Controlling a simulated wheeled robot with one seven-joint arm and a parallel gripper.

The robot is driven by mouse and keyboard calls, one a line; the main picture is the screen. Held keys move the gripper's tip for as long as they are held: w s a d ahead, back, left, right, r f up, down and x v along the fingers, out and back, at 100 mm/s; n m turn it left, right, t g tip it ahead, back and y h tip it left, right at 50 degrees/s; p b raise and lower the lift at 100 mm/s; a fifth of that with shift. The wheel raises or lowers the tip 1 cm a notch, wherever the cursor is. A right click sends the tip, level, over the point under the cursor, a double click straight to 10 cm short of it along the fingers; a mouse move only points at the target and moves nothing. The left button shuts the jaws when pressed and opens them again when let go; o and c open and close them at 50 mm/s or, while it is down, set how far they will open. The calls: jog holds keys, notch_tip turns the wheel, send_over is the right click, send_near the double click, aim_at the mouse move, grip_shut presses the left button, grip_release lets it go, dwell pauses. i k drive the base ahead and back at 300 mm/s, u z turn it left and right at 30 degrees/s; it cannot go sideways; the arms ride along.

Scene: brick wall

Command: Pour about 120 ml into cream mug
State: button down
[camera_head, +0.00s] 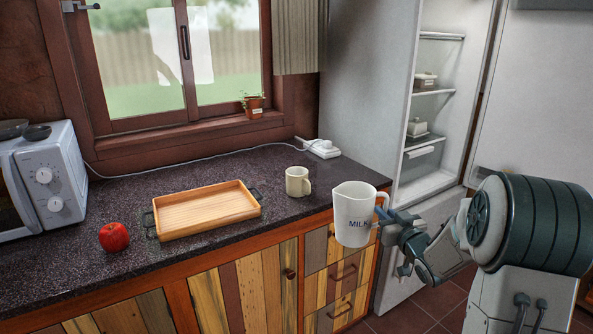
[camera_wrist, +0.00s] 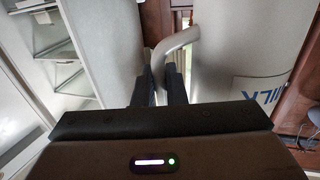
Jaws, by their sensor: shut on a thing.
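The cream mug (camera_head: 298,182) stands upright on the dark countertop near its right end, with its handle to the right. A white pitcher (camera_head: 353,222) lettered "MILK" is held upright in front of the counter's right front edge, nearer to me than the mug and to its right. My gripper (camera_head: 383,220) is shut on the pitcher's handle. In the wrist view the fingers (camera_wrist: 163,82) close on the handle, and the pitcher's grey-white side (camera_wrist: 255,55) fills the right. What is inside the pitcher and the mug cannot be seen.
A wooden tray (camera_head: 207,212) lies left of the mug, with a red apple (camera_head: 114,237) and a microwave (camera_head: 42,180) further left. A white plug adapter (camera_head: 322,148) and cord lie behind the mug. An open fridge (camera_head: 433,110) stands at right.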

aim_at(298, 184)
jog(key=i, duration=1)
